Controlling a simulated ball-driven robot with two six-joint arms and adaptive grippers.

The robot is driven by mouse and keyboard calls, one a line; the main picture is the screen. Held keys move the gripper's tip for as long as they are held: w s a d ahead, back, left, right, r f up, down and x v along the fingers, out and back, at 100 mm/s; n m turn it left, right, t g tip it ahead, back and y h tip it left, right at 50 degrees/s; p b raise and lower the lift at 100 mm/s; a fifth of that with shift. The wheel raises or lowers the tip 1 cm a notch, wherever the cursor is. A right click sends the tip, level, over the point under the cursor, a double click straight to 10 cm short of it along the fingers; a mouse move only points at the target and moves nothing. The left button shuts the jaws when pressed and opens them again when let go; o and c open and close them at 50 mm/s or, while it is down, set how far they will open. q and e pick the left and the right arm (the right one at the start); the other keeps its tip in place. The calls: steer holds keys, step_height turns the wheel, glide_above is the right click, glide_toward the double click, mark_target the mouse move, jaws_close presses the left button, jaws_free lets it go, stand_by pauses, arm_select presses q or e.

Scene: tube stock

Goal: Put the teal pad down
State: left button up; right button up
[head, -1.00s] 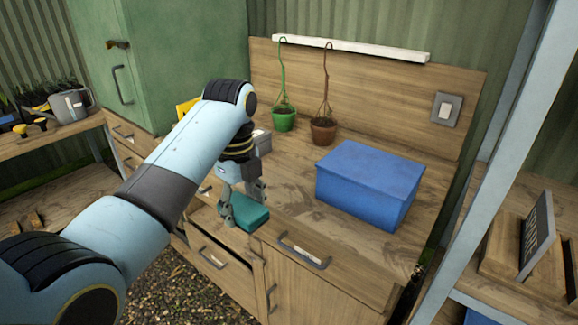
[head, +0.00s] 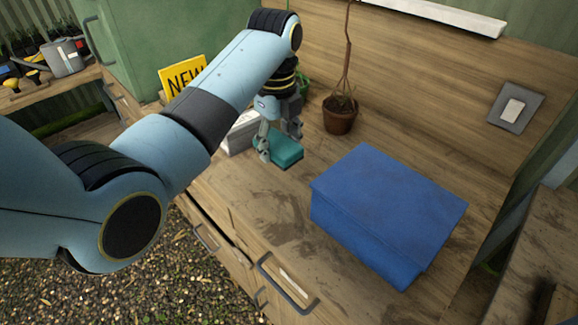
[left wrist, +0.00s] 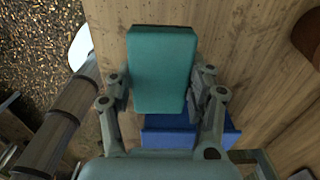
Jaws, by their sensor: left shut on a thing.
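The teal pad (head: 288,153) is a flat block between the fingers of my left gripper (head: 280,142), over the wooden worktop (head: 250,185). The gripper points down and is shut on the pad. In the left wrist view the pad (left wrist: 162,70) lies between the two fingers of the gripper (left wrist: 160,90). The pad is low, close to the worktop; I cannot tell whether it touches the wood. My right gripper is not in view.
A blue box (head: 385,215) stands to the right of the pad. A brown pot (head: 340,116) is behind it, with a green pot (head: 303,85) partly hidden. A pale grey box (head: 240,133) is close on the left. Bare worktop lies in front.

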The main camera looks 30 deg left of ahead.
arm_select(q)
glide_above(279, 184)
step_height(279, 184, down, 5)
steer(key=shift+f, duration=0.1)
step_height(279, 184, down, 4)
steer(key=shift+r, duration=0.25)
steer(key=shift+f, duration=0.15)
steer(key=o, duration=1)
steer(key=shift+f, duration=0.1)
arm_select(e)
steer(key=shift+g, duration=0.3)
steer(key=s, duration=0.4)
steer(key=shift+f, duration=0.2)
